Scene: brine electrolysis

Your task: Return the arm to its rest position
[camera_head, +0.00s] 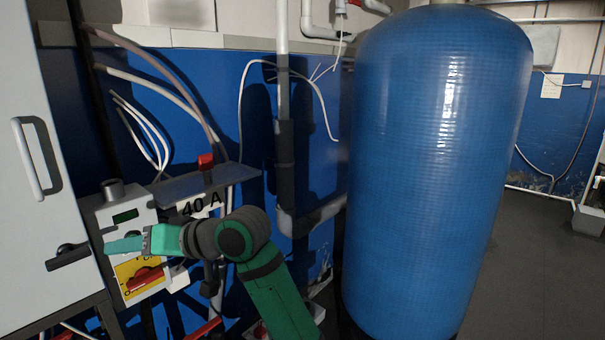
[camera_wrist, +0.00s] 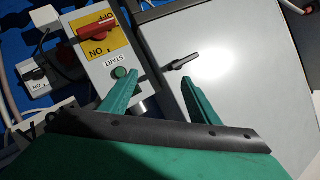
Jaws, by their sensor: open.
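My green arm reaches in from the lower middle of the head view. My gripper (camera_head: 112,244) is in front of a grey control box (camera_head: 95,215) on the left. In the wrist view my gripper (camera_wrist: 160,80) has its two green fingers spread, with nothing between them. The left finger is close to the green START button (camera_wrist: 120,72); I cannot tell whether it touches. A red rotary switch on a yellow plate (camera_wrist: 97,30) is beyond that finger and reads ON at its lower side. The yellow plate also shows below my gripper in the head view (camera_head: 128,270).
A grey cabinet (camera_head: 25,130) with a black handle (camera_head: 67,257) stands at the left. A large blue tank (camera_head: 430,170) stands right of my arm. Pipes (camera_head: 285,130), cables and a "40 A" label (camera_head: 200,205) are behind. Open floor (camera_head: 545,235) lies far right.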

